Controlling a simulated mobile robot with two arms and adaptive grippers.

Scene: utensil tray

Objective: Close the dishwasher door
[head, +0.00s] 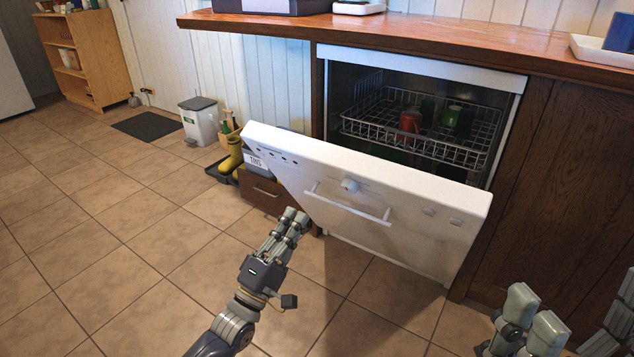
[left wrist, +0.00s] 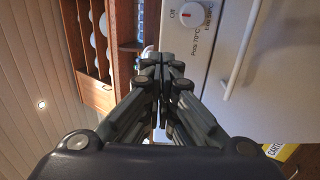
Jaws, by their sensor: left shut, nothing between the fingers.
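The white dishwasher door (head: 365,190) hangs partly open, tilted outward from the dishwasher under the counter. Its front carries a bar handle (head: 347,205) and a round dial. In the left wrist view the door (left wrist: 222,90) fills the right side, with the dial (left wrist: 195,14) and handle (left wrist: 241,50). My left gripper (head: 293,215) is shut and empty, in front of the door's left part, below the handle's left end in the picture. Whether it touches the door is unclear. My right gripper (head: 532,315) shows partly at the bottom right; its opening is unclear.
The dishwasher's wire rack (head: 420,125) holds a red mug (head: 410,121) and green and dark cups. A wooden counter (head: 420,32) runs above. Left of the door are a drawer box (head: 262,190), yellow boots (head: 232,155) and a white bin (head: 199,122). The tiled floor at left is clear.

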